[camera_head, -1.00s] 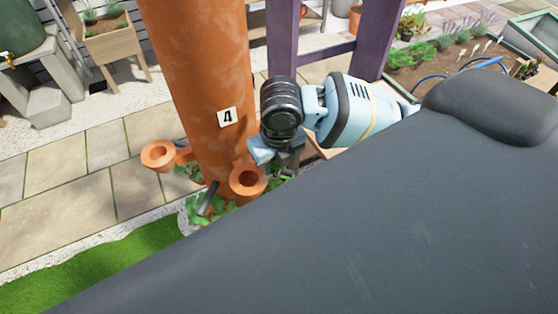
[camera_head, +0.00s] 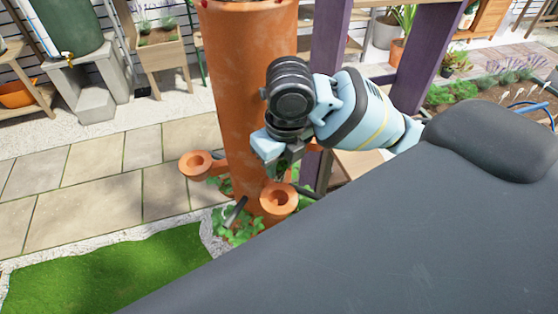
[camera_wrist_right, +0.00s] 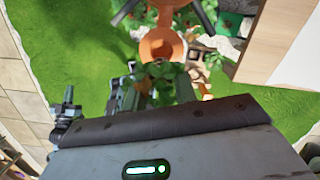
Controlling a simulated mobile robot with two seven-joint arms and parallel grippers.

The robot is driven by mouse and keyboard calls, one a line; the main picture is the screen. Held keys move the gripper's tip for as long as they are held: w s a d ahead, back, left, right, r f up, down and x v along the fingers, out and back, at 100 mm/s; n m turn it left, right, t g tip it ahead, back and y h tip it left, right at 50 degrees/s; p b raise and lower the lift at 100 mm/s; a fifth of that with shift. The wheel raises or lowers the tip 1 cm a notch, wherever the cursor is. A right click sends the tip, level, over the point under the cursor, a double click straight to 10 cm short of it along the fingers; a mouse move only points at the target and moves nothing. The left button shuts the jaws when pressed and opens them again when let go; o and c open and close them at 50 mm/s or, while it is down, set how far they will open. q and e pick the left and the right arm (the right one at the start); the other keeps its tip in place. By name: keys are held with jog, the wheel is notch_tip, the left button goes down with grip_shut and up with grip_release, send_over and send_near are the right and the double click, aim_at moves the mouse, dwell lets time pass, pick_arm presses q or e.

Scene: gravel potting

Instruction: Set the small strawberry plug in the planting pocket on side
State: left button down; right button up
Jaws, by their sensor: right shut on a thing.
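The terracotta planting tower (camera_head: 240,90) stands upright left of my right arm. An orange pocket cup with a round opening (camera_head: 278,198) juts from its side, and another pocket (camera_head: 196,164) sits further left. My right gripper (camera_head: 287,166) is just above the nearer pocket, close to the tower. In the wrist view the right gripper (camera_wrist_right: 153,92) is shut on the strawberry plug (camera_wrist_right: 160,72), of which green leaves show between the fingers. The orange pocket (camera_wrist_right: 160,46) appears just beyond the leaves; whether they touch I cannot tell. The plug's root end is hidden. My left gripper is out of view.
Dark bars (camera_head: 235,211) and green foliage (camera_head: 240,228) surround the tower's foot. Purple posts (camera_head: 330,50) stand behind my right arm. Lawn (camera_head: 110,270) and paving (camera_head: 90,205) are open at the left. A wooden planter (camera_head: 165,60) stands at the back.

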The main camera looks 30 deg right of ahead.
aim_at(280, 180)
notch_tip(280, 180, down, 6)
jog(key=shift+r, duration=0.1)
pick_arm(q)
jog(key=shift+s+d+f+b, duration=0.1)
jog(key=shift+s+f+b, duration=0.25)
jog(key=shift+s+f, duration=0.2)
pick_arm(e)
jog(key=shift+f, duration=0.75)
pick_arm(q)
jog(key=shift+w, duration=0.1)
